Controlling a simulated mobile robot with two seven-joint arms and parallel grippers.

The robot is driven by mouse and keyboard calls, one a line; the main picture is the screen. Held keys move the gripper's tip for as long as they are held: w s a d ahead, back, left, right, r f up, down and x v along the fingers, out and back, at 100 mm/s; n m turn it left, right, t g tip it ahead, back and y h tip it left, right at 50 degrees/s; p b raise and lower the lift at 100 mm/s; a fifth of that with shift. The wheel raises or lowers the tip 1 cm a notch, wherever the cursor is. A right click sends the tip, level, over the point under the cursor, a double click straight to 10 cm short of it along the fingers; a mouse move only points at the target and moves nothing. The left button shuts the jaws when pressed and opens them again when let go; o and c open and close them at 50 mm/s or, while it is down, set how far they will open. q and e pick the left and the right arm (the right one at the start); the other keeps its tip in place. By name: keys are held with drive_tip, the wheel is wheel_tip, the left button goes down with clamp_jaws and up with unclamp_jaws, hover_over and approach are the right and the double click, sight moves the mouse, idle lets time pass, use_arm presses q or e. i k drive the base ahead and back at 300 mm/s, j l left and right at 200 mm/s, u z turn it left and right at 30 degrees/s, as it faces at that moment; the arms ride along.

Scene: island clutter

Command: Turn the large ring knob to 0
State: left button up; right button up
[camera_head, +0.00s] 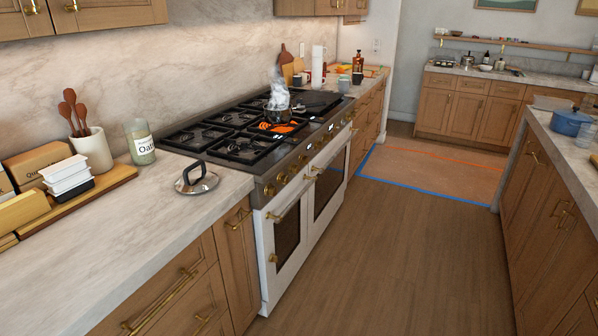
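A white range cooker (310,205) with a black cooktop stands along the left counter. Several brass knobs (282,178) line its front panel; I cannot tell which is the large ring knob, and their settings are too small to read. A burner (277,127) glows orange near the front middle of the cooktop. A dark pot (278,115) stands at that burner, with white smoke or steam (278,92) rising from it. Neither of my grippers is in view.
A pot lid (197,178) lies on the near counter (150,215), beside the cooktop. An oats jar (139,142), utensil crock (92,150) and wooden board (80,197) stand left. Wooden floor (400,240) is clear between the range and the right-hand island (545,190).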

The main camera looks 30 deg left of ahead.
sight(295, 169)
drive_tip(key=u, duration=0.55)
drive_tip(key=i+u, duration=0.15)
drive_tip(key=u, duration=0.3)
drive_tip(key=i+l+u, duration=0.1)
drive_tip(key=u, duration=0.35)
drive_tip(key=l+u, duration=0.15)
drive_tip(key=u, duration=0.25)
drive_tip(key=i+l+u, duration=0.25)
drive_tip(key=l+u, duration=0.45)
drive_tip(key=l, duration=0.15)
drive_tip(key=i+l+u, duration=0.15)
drive_tip(key=l, duration=0.3)
drive_tip(key=l+u, duration=0.1)
drive_tip(key=l, duration=0.4)
drive_tip(key=i+l, duration=0.1)
drive_tip(key=l, duration=1.3)
drive_tip(key=i+u, duration=0.05)
